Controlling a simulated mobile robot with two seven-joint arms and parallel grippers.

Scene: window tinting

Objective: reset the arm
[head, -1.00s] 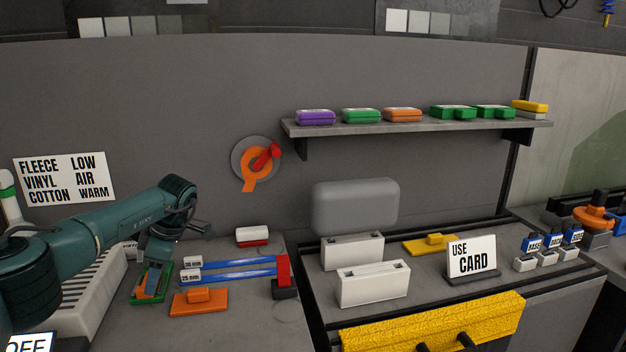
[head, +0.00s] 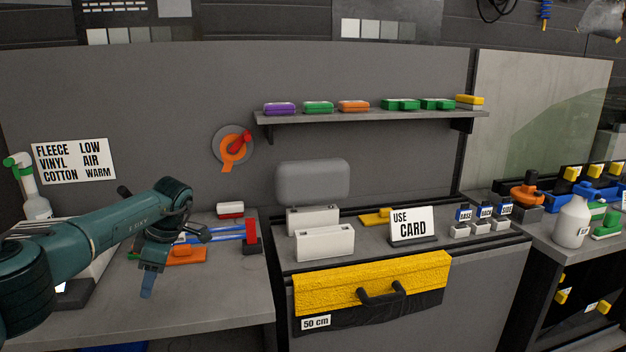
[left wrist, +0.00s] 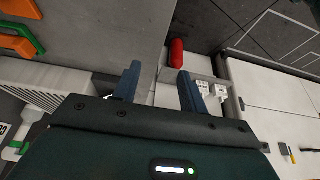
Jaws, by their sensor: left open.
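My left arm comes in from the left in the head view, bent at the elbow with its wrist hanging down. My left gripper (head: 148,284) is above the front part of the left bench (head: 215,300), with its fingers pointing down. In the left wrist view the two fingers of my left gripper (left wrist: 160,90) stand apart with nothing between them. My right gripper does not show in either view.
An orange block (head: 187,256) and blue strips lie on the bench behind the gripper. To the right are white boxes (head: 325,243), a "USE CARD" sign (head: 413,225) and a yellow towel (head: 375,280). The bench front is clear.

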